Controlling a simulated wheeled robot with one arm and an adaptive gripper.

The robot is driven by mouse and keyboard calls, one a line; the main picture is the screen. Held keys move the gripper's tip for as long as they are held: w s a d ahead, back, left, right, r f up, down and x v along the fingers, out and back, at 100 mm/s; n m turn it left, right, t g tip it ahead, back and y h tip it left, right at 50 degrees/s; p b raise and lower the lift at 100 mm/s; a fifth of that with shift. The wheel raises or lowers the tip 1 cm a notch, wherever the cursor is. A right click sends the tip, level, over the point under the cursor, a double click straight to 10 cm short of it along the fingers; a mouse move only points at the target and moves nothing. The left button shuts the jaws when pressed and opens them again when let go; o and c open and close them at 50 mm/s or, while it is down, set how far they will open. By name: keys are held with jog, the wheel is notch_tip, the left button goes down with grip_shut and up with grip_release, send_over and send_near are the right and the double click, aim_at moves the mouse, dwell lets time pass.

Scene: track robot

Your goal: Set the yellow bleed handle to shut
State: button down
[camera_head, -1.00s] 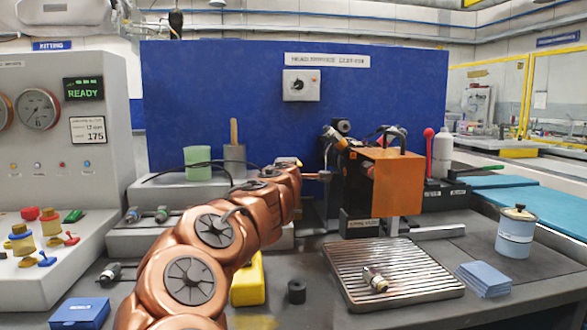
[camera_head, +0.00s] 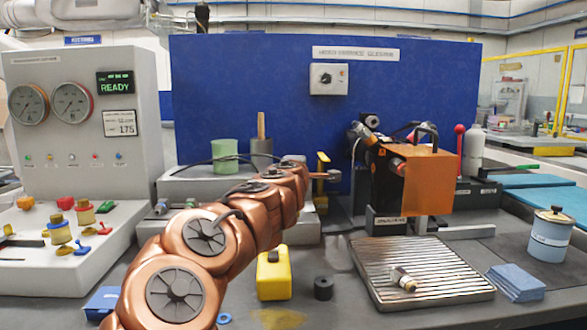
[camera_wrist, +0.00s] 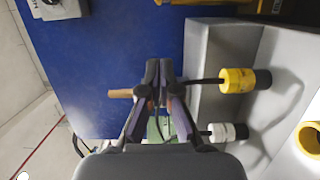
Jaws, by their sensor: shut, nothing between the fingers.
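A yellow upright handle with a flat top (camera_head: 322,165) stands just behind my gripper (camera_head: 332,177) in the head view, in front of the blue panel. A yellow part at the top edge of the wrist view (camera_wrist: 232,4) seems to be the same piece, mostly cut off. Small yellow levers (camera_head: 65,249) also lie on the left console, so I cannot tell for sure which is the bleed handle. In the wrist view my gripper (camera_wrist: 160,68) is shut and empty, its fingertips together in front of the blue panel. It does not visibly touch the handle.
An orange-faced machine (camera_head: 428,180) and ribbed tray (camera_head: 420,272) are to the right. A green cylinder (camera_head: 224,152) is behind my arm. The left console (camera_head: 110,255) holds several knobs and levers.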

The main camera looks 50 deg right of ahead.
jog(key=v, duration=0.7)
jog(key=shift+a+p, duration=0.15)
jog(key=shift+p, duration=0.25)
jog(key=shift+s, duration=0.1)
jog(key=s+a+r+m+g+p, duration=0.3)
jog(key=s+a+r+m+p, duration=0.3)
jog(key=p, duration=0.4)
jog(key=s+a+f+m+g+y+p, duration=0.1)
jog(key=s+a+f+g+y+p, duration=0.15)
jog(key=a+f+y+p, duration=0.55)
jog(key=s+a+f+m+g+y+p, duration=0.1)
jog(key=s+a+f+m+y+p, duration=0.2)
jog(key=a, duration=0.9)
jog(key=s+a+n+g+y+p, duration=0.4)
jog(key=s+a, duration=0.6)
jog(key=a, duration=0.6)
jog(key=p, duration=0.2)
jog(key=shift+y+p, duration=0.3)
jog(key=shift+p, duration=0.05)
